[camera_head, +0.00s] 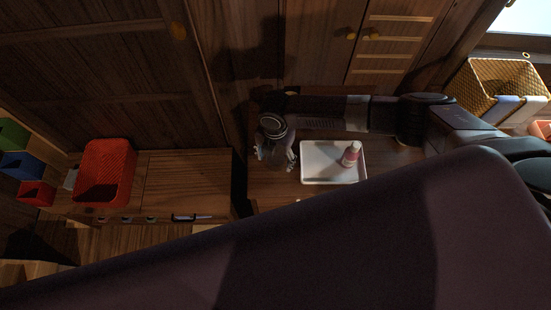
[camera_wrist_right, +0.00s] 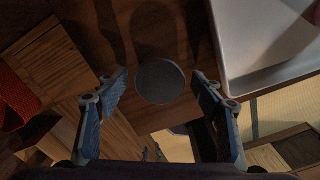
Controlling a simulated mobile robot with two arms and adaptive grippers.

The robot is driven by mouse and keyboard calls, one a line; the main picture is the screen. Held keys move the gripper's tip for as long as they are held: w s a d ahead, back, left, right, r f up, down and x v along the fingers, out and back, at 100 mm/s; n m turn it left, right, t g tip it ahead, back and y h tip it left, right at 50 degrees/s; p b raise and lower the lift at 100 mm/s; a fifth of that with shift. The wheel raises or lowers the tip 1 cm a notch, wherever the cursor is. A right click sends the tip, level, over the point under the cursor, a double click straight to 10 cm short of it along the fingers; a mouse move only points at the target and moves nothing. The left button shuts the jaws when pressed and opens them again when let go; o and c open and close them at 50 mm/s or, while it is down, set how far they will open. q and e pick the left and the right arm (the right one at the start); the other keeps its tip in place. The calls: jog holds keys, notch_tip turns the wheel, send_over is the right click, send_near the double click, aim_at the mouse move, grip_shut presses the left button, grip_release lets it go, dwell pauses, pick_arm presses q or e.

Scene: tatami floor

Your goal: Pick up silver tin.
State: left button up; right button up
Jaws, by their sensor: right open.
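The silver tin (camera_wrist_right: 160,82) shows in the right wrist view as a round dull grey top, standing on the wooden surface. My right gripper (camera_wrist_right: 158,96) is open, with its two blue-padded fingers on the left and right of the tin in that view. Gaps show between the tin and both fingers. In the head view my right gripper (camera_head: 278,156) hangs over the wooden top just left of the white tray, and I cannot make out the tin there. My left gripper is not in view.
A white tray (camera_head: 318,160) holding a red-and-white bottle (camera_head: 351,153) lies right beside my right gripper. A red basket (camera_head: 104,172) stands on the counter at the left. A wicker basket (camera_head: 485,85) is at the far right. Dark wooden cabinet doors (camera_head: 310,45) rise behind.

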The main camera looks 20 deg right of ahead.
jog(key=c, duration=1.3)
jog(key=shift+o, duration=0.2)
jog(key=shift+r, duration=0.15)
